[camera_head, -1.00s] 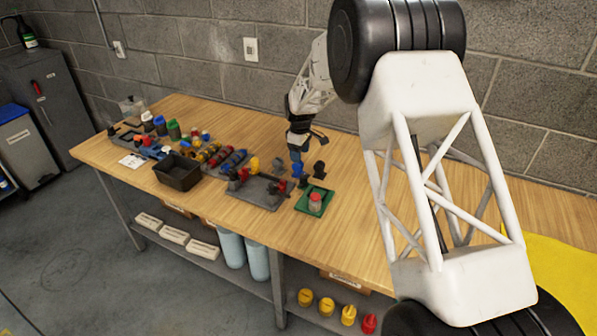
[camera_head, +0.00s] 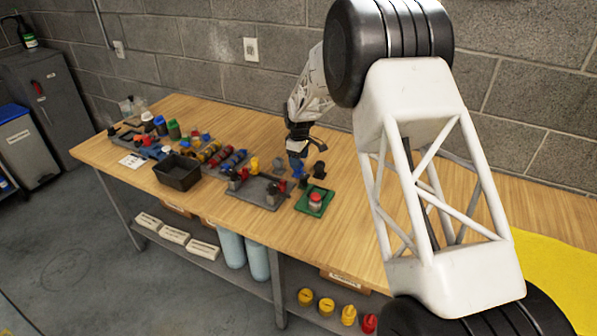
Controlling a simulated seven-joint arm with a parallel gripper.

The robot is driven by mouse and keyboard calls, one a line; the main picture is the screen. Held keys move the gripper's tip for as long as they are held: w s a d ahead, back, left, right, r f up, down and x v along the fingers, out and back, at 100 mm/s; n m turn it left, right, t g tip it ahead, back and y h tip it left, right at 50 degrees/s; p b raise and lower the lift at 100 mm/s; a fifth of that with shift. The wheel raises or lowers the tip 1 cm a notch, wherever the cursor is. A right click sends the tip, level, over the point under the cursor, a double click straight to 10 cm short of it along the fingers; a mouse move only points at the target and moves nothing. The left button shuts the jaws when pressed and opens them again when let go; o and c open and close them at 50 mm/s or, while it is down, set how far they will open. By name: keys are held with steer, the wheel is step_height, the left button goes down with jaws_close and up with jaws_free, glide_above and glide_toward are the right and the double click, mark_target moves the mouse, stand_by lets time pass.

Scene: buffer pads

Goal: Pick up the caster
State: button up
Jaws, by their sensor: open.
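My gripper (camera_head: 298,150) is open and hangs over the back part of the wooden bench, small in the picture. Just below and around it are several small parts: a grey rounded piece (camera_head: 279,165), a black piece (camera_head: 319,170) to the right and blue parts close under the jaws. Which of these is the caster I cannot tell for sure at this size. The jaws partly hide what is right beneath them, and I see nothing clearly held.
A green pad (camera_head: 327,203) with a red-topped item (camera_head: 315,199) lies in front of the gripper. A grey tray (camera_head: 240,193) with parts and a black bin (camera_head: 165,178) stand to the left. My white arm link covers the bench's right side.

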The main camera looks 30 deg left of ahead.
steer(key=shift+f, duration=0.1)
steer(key=shift+a+f, duration=0.15)
steer(key=shift+f, duration=2.35)
steer(key=c, duration=1)
steer(key=shift+c, duration=0.2)
steer(key=shift+r, duration=5)
